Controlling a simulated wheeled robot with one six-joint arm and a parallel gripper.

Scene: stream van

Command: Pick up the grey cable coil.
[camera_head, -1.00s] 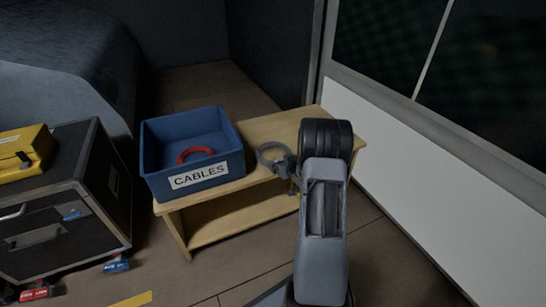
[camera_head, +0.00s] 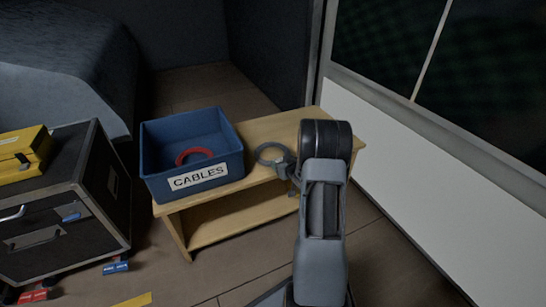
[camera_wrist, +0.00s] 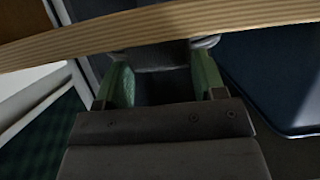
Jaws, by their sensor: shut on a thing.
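The grey cable coil (camera_head: 264,161) is at the right part of the wooden bench, to the right of the blue bin. My gripper (camera_head: 287,167) is at the coil's near right side, shut on it. My arm hides part of the gripper in the head view. In the wrist view, the green-sided fingers of my gripper (camera_wrist: 161,85) stand apart, with light grey bits of the coil (camera_wrist: 205,42) showing by their tips. I cannot tell whether the coil touches the bench.
The wooden bench (camera_head: 262,129) carries the blue CABLES bin (camera_head: 163,186) with a red coil (camera_head: 207,152) inside. The bench's edge crosses the wrist view (camera_wrist: 130,24). A black case (camera_head: 93,207) with a yellow box (camera_head: 20,158) stands left. A white wall panel (camera_head: 430,165) is right.

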